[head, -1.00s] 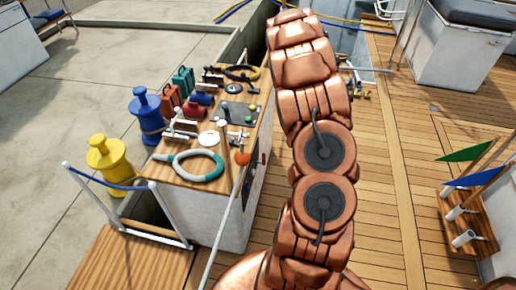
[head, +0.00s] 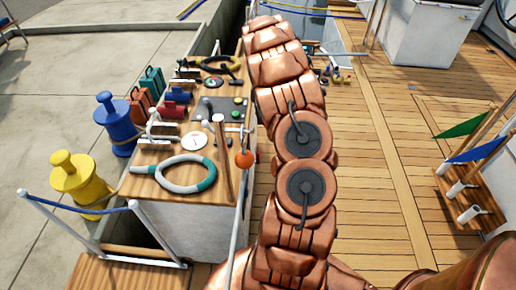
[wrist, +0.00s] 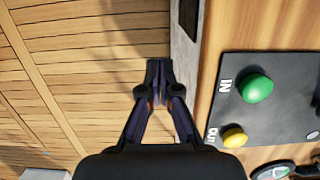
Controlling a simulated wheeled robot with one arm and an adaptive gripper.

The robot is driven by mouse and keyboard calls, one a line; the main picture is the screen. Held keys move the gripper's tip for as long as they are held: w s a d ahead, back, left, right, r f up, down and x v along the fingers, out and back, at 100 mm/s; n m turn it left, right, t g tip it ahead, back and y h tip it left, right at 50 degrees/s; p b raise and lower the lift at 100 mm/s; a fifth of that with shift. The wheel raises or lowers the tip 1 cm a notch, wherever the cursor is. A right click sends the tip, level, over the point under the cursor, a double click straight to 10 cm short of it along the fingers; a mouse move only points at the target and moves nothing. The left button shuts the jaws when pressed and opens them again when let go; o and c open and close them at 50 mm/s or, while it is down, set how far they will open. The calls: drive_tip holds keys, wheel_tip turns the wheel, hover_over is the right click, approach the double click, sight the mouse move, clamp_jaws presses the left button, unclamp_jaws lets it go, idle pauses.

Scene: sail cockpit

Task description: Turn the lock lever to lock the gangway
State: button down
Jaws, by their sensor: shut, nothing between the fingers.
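The gangway's wooden boards (head: 125,272) show at the lower left of the head view, with white posts and a blue rope. I cannot tell for sure which part is the lock lever. An orange ball knob (head: 244,159) and an upright brown bar (head: 221,155) stand at the console's near right end. My gripper (wrist: 158,75) is shut and empty in the wrist view. It is over the deck side, left of a panel (wrist: 275,115) with a green IN button (wrist: 257,88) and a yellow OUT button (wrist: 235,137). My arm hides the gripper in the head view.
The wooden console (head: 140,185) carries a white-and-teal ring (head: 185,173), a white disc (head: 194,141) and small cases. Blue (head: 117,125) and yellow (head: 75,185) bollards stand left of it. A flag rack (head: 470,195) is at the right.

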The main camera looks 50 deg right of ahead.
drive_tip(key=shift+w+a, duration=0.1)
drive_tip(key=s+a+f, duration=0.1)
drive_tip(key=a+f, duration=0.1)
drive_tip(key=f, duration=0.3)
drive_tip(key=s+a+f, duration=0.2)
drive_tip(key=f, duration=0.3)
drive_tip(key=shift+s+a, duration=0.15)
drive_tip(key=shift+s, duration=0.15)
drive_tip(key=shift+w+a+f, duration=0.1)
drive_tip(key=shift+a, duration=0.05)
idle(0.5)
